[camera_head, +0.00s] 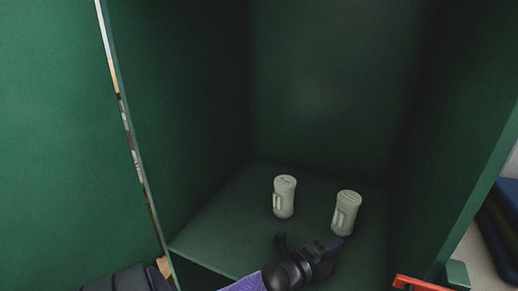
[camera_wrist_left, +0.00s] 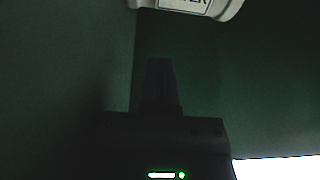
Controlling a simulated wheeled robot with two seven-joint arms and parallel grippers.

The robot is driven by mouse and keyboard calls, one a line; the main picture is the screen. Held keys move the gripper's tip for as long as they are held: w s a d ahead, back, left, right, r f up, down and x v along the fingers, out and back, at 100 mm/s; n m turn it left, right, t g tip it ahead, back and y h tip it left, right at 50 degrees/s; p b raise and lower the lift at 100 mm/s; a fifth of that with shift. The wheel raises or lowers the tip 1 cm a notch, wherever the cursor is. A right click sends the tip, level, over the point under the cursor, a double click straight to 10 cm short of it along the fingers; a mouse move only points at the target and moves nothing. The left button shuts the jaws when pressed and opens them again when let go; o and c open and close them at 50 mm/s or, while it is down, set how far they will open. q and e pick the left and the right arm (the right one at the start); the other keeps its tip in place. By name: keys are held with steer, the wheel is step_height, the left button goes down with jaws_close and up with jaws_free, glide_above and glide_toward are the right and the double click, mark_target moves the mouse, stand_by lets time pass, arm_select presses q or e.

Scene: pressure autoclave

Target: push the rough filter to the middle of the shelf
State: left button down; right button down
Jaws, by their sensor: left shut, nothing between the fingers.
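Two pale, cup-like filters with side handles stand upright on the green shelf (camera_head: 235,215). The left filter (camera_head: 285,197) is a little farther back, and the right filter (camera_head: 346,213) is nearer the right wall. I cannot tell which is the rough filter, as labels are unreadable in the head view. My left gripper (camera_head: 338,244) is shut and empty, low over the shelf just in front of the right filter; touching cannot be told. In the left wrist view, the dark fingers (camera_wrist_left: 160,65) point towards a filter (camera_wrist_left: 205,5), cut off at the top edge. My right gripper is not in view.
Green walls enclose the shelf on the left (camera_head: 185,110), back (camera_head: 330,90) and right (camera_head: 450,130). A red bar (camera_head: 420,284) sits at the lower right, by the front opening. The shelf's left side is clear.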

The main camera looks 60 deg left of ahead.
arm_select(q)
steer(key=shift+s+a+f, duration=0.1)
steer(key=shift+s+a, duration=0.1)
steer(key=shift+s, duration=0.3)
steer(key=s+a+p, duration=0.1)
steer(key=s, duration=1.7)
steer(key=shift+a+p, duration=0.25)
steer(key=shift+p, duration=0.1)
